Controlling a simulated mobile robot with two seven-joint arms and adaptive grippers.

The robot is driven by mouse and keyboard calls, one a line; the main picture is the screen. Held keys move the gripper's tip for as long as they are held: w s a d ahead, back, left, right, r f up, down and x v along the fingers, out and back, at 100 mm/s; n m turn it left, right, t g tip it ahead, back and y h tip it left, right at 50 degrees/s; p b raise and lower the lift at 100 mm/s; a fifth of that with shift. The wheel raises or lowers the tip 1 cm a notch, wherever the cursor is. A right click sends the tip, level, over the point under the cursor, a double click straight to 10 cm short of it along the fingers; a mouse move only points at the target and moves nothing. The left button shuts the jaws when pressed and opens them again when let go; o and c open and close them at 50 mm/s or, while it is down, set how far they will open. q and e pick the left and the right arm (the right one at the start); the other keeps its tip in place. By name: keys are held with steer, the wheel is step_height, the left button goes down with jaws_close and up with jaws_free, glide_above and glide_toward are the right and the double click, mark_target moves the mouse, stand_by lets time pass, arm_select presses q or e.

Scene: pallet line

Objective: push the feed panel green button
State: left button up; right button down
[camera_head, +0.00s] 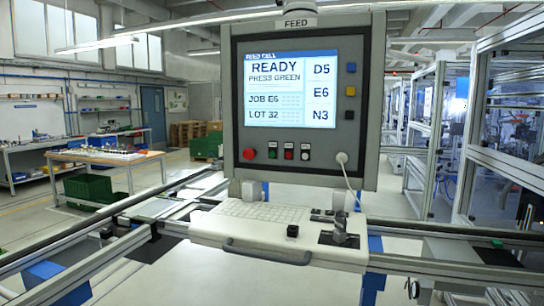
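The feed panel (372,105) is a grey cabinet with a dark front, under a "FEED" sign. Its lit screen (290,88) reads "READY" and "PRESS GREEN", with "JOB E6", "LOT 32" and the codes D5, E6 and N3. The small green button (272,153) is in the row below the screen. It lies between a large red button (249,154) on its left and a smaller red button (288,154) on its right. Nothing covers the green button. Neither of my grippers shows in the head view.
A white button (305,154) ends the row. Below the panel, a pale shelf with a keyboard (262,211) and a front handle (268,254) sticks out. A white cable hangs at the panel's lower right. Metal rails (455,264) run to both sides. The space before the buttons is clear.

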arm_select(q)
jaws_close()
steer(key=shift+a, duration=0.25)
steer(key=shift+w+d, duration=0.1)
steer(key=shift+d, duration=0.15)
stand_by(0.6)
